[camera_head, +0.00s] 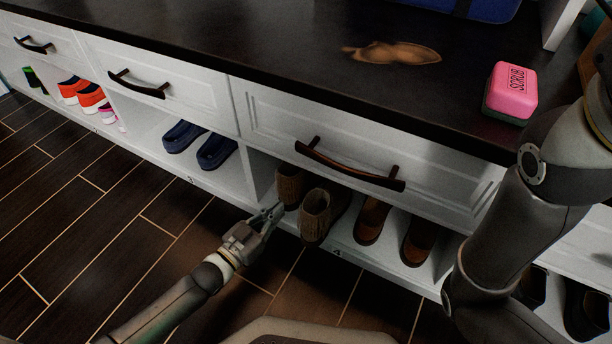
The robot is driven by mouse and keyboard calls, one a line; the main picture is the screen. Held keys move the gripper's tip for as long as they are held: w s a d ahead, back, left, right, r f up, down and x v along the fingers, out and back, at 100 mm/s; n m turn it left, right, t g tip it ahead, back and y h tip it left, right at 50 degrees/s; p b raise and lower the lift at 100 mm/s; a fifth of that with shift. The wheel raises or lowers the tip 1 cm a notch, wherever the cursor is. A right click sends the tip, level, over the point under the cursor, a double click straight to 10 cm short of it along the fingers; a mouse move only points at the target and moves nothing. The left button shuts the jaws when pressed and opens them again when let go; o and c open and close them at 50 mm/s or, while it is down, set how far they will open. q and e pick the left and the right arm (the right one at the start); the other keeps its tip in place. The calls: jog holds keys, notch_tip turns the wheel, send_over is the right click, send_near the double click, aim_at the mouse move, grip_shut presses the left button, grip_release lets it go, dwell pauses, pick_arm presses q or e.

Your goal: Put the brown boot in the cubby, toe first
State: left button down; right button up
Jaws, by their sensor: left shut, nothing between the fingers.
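Two brown boots are at the open cubby (262,172) under the drawer with the long dark handle. The left boot (289,187) stands mostly inside. The right boot (316,217) is nearer the front, upright, with its shaft toward me and its lower part at the cubby's front edge. Their toes are hidden. My left gripper (273,213) is shut and empty, just left of the right boot and in front of the left boot; I cannot tell whether it touches either. My right arm comes in from the right, but its gripper is out of view.
Brown shoes (371,219) stand right of the boots in the same cubby. Blue shoes (184,136) and orange shoes (91,94) fill cubbies to the left. A pink scrub block (512,88) sits on the dark countertop (290,45), near a brown smear (397,52). The floor (95,195) at left is clear.

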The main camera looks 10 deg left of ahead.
dwell(0.6)
pick_arm(q)
jog(key=shift+b+x, duration=0.35)
jog(key=shift+x, duration=0.7)
jog(key=shift+p+v, duration=0.85)
jog(key=shift+v, duration=0.3)
jog(key=d+p+v, duration=0.1)
jog(key=p+v, duration=0.2)
jog(key=v, duration=0.4)
jog(key=shift+s, duration=0.65)
jog(key=shift+a, duration=0.1)
